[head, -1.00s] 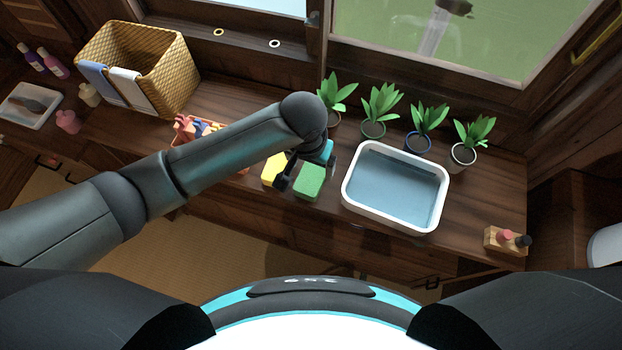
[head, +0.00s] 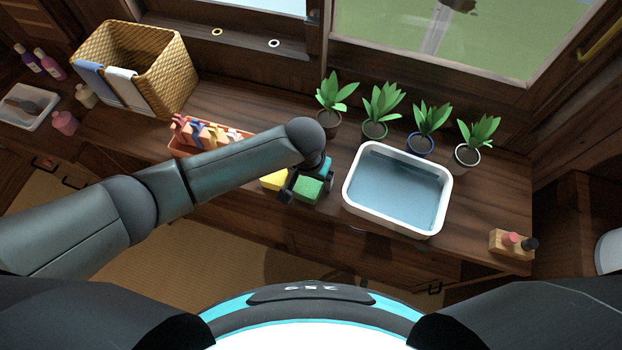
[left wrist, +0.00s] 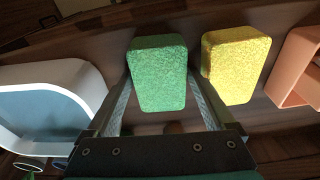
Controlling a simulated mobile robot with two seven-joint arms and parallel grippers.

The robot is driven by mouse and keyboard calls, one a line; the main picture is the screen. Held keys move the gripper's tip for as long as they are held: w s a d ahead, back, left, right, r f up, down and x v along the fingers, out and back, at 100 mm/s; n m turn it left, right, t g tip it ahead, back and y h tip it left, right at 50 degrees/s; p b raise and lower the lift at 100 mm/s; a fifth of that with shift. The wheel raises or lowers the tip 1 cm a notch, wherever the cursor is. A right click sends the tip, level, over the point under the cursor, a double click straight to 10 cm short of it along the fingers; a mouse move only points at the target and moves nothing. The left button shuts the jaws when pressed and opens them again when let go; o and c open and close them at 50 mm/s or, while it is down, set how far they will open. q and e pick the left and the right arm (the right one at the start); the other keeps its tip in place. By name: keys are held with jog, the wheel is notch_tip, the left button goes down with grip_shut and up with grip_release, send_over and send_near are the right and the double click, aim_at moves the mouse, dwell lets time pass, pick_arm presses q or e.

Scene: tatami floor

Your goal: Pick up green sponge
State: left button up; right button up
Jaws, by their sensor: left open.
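The green sponge (head: 308,189) lies on the wooden counter, just left of the white basin, partly hidden by my left gripper. In the left wrist view the green sponge (left wrist: 158,72) sits between the two open fingers. My left gripper (head: 304,192) is open over the sponge, one finger on each side; it also shows in the left wrist view (left wrist: 160,95). I cannot tell whether the fingers touch the sponge. My right gripper is not in view.
A yellow sponge (head: 273,180) lies close beside the left finger; it also shows in the wrist view (left wrist: 232,68). The white basin (head: 395,226) of water stands to the right. An orange container (head: 184,150) is to the left. Potted plants (head: 375,128) line the back.

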pick_arm(q)
jog(key=shift+f, duration=0.15)
jog(key=shift+c, duration=0.4)
jog(key=c, duration=1)
jog(key=shift+r, duration=0.35)
notch_tip(320, 180, up, 20)
jog(key=p, duration=0.4)
jog(key=shift+f, duration=0.15)
